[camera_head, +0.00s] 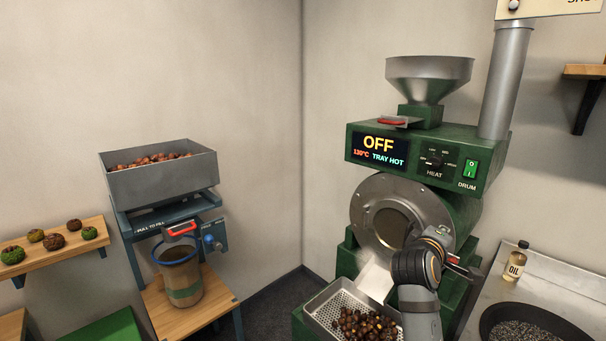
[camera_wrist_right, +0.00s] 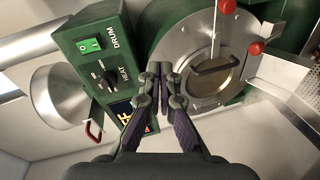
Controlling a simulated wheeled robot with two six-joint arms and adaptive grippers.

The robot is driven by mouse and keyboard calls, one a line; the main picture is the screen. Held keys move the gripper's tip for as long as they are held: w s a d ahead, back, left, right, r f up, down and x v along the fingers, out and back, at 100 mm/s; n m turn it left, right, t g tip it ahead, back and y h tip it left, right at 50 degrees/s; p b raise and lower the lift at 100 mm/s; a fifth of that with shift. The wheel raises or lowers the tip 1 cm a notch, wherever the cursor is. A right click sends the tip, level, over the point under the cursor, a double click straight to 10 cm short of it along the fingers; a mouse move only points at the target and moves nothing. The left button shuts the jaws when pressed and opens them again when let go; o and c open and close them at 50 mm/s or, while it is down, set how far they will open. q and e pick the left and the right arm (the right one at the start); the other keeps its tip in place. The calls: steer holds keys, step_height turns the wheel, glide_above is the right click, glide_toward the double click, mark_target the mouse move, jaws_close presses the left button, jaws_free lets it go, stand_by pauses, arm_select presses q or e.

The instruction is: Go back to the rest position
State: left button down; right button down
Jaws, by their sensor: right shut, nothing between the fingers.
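My right gripper (camera_wrist_right: 160,78) is shut and empty in the right wrist view, with its fingers together in front of the green roaster (camera_wrist_right: 95,60). In the head view my right wrist (camera_head: 418,265) stands before the roaster's round drum front (camera_head: 372,213), hiding part of it; the fingertips are hard to make out there. The roaster display (camera_head: 378,148) reads OFF, 130°C, TRAY HOT. Dark chestnuts (camera_head: 368,324) lie in the perforated cooling tray (camera_head: 325,312) below the drum, left of my right arm. My left gripper is not in view.
A grey bin (camera_head: 155,184) of chestnuts stands at left above a paper bag (camera_head: 180,273) on a wooden stand (camera_head: 160,312). A shelf (camera_head: 50,258) holds several husks. At right an oil bottle (camera_head: 515,262) and dark pan (camera_head: 500,322) sit on a metal counter (camera_head: 560,295).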

steer(key=s+a+f+m+g+y, duration=0.1)
steer(key=s+f+y, duration=0.15)
steer(key=f, duration=0.45)
steer(key=s+a+f+m+g+y, duration=0.1)
steer(key=s+f, duration=0.3)
steer(key=f, duration=0.4)
steer(key=s+a+f+m+g+y, duration=0.2)
steer(key=s+a+f+g+y, duration=0.15)
steer(key=s+f, duration=0.6)
steer(key=s+a+f+m+g+y, duration=0.25)
steer(key=s+a+f, duration=0.35)
steer(key=s, duration=0.7)
steer(key=s+d+f+g, duration=0.1)
steer(key=d+f, duration=0.1)
steer(key=f, duration=1.1)
steer(key=s+d+f, duration=0.1)
steer(key=f, duration=1.1)
steer(key=s+d+f+g, duration=0.1)
steer(key=s+f, duration=1.7)
steer(key=s, duration=0.1)
steer(key=shift+s+d+f, duration=0.2)
steer(key=shift+s+f, duration=0.1)
steer(key=shift+f, duration=0.05)
steer(key=shift+y, duration=0.25)
